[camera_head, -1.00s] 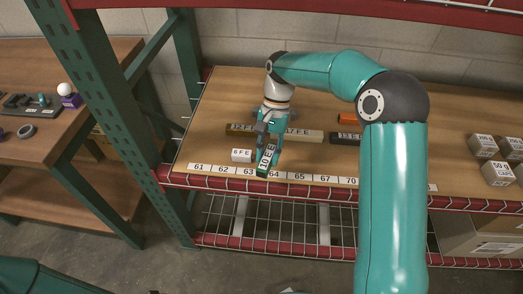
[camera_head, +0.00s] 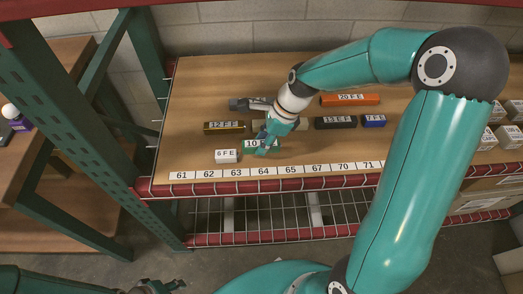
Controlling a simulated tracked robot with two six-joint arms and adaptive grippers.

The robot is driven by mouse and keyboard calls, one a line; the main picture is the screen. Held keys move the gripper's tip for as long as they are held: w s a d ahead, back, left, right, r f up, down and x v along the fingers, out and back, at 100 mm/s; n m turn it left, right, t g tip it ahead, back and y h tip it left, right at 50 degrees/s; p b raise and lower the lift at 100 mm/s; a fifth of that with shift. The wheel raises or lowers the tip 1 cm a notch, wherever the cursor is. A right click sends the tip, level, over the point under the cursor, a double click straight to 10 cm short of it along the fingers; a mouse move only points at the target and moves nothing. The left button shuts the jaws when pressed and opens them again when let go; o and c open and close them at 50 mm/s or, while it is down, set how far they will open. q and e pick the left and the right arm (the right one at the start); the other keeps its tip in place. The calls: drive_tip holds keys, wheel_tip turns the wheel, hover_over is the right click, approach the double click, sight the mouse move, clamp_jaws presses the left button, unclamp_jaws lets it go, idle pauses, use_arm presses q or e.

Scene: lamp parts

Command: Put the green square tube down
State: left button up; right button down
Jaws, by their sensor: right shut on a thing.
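The green square tube (camera_head: 249,143) carries a white label that starts with "10". It lies level, left to right, at or just above the wooden shelf top. My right gripper (camera_head: 266,143) is shut on it from above and hides its right part. I cannot tell whether the tube touches the shelf. A white block marked "6FE" (camera_head: 227,156) sits in front and to the left of it. My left gripper (camera_head: 160,287) shows only partly at the bottom edge, away from the shelf, and its fingers are unclear.
Yellow-brown "12FE" (camera_head: 224,128), black "13FE" (camera_head: 335,123), blue "7FE" (camera_head: 373,121) and orange "20FE" (camera_head: 350,100) blocks lie around. A dark grey piece (camera_head: 240,103) lies behind. A number strip (camera_head: 250,172) runs along the front edge.

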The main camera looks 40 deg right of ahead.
drive_tip(key=shift+f+b, duration=0.3)
drive_tip(key=shift+f, duration=1.6)
drive_tip(key=shift+f, duration=0.1)
drive_tip(key=c, duration=0.9)
unclamp_jaws()
drive_tip(key=shift+o, duration=0.2)
drive_tip(key=p+v, duration=0.1)
drive_tip(key=v, duration=1.1)
drive_tip(key=shift+p, duration=0.4)
drive_tip(key=shift+a, duration=0.15)
